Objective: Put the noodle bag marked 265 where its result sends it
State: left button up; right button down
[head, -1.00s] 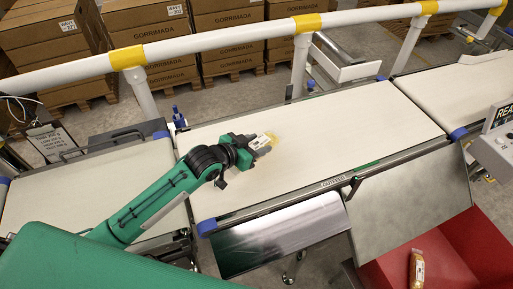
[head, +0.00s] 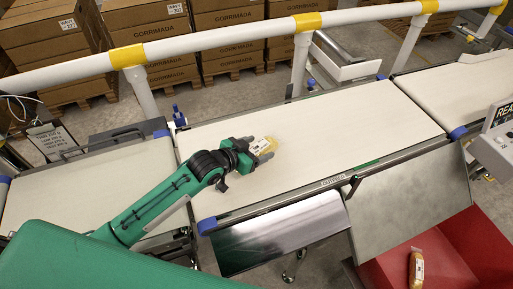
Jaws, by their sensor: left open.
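A yellow noodle bag with a white label (head: 264,146) lies on the middle cream belt (head: 330,125). Its printed number is too small to read. My left gripper (head: 262,150) is open at the bag, with its fingers on either side of it. The fingers hide part of the bag. Another noodle bag (head: 416,268), orange-yellow with a white label, lies in the red bin (head: 385,272) at the lower right. My right gripper is not in view.
A white rail (head: 220,40) with yellow bands runs behind the belts. Sloping metal plates (head: 410,205) stand along the belt's front edge. A grey display box (head: 493,150) is at the right. The rest of the middle belt is clear.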

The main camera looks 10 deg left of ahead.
pick_arm(q)
jog(key=b+v, duration=0.1)
jog(key=v, duration=1)
jog(key=shift+s+a+r+b, duration=0.25)
jog(key=shift+s+b, duration=0.05)
jog(key=shift+s, duration=0.05)
